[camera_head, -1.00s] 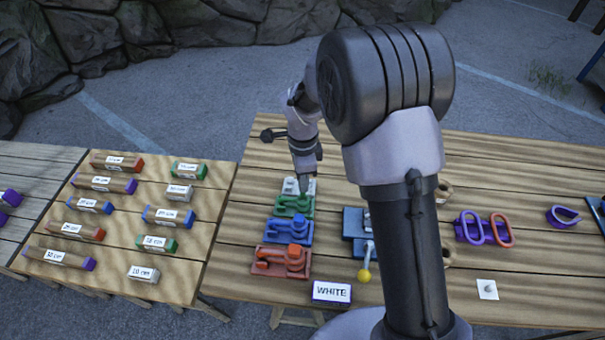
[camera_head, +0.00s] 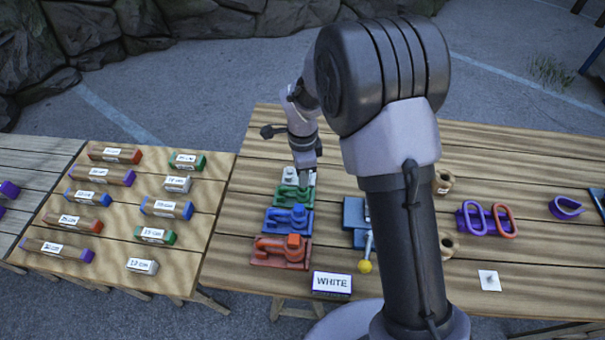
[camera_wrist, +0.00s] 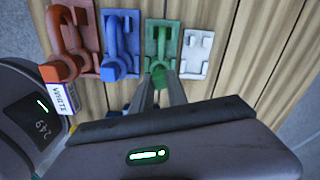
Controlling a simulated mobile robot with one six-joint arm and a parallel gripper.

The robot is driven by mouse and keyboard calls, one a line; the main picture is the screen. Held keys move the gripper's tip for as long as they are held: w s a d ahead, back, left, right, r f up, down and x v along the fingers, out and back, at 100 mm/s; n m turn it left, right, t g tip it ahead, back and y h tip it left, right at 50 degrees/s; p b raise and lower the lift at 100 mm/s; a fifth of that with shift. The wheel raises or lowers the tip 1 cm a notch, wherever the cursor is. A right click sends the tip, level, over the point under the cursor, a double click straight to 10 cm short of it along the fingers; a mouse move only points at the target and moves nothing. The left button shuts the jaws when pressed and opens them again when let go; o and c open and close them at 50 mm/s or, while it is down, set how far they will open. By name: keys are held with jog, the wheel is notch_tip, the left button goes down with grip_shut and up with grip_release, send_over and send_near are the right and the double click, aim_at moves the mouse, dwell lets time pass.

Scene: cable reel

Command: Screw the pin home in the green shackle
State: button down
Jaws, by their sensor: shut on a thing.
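The green shackle (camera_head: 291,195) lies on its green base, between the blue and white ones, on the wooden table. In the wrist view the green shackle (camera_wrist: 163,45) is upper centre, with the green pin head (camera_wrist: 158,76) at its near end. My gripper (camera_wrist: 158,88) is shut on that pin head, one finger on each side. In the head view my gripper (camera_head: 305,174) reaches down at the far right side of the green shackle. How deep the pin sits in the shackle cannot be told.
A WHITE sign (camera_head: 331,283) stands at the front. Labelled blocks lie on the left table. My arm hides part of the table's middle.

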jog(key=shift+f+b, duration=0.9)
jog(key=shift+f, duration=0.05)
jog(key=c, duration=2)
grip_release()
grip_shut()
jog(key=m, duration=1.3)
jog(key=shift+m, duration=0.3)
jog(key=m, duration=0.3)
jog(key=shift+m, duration=0.3)
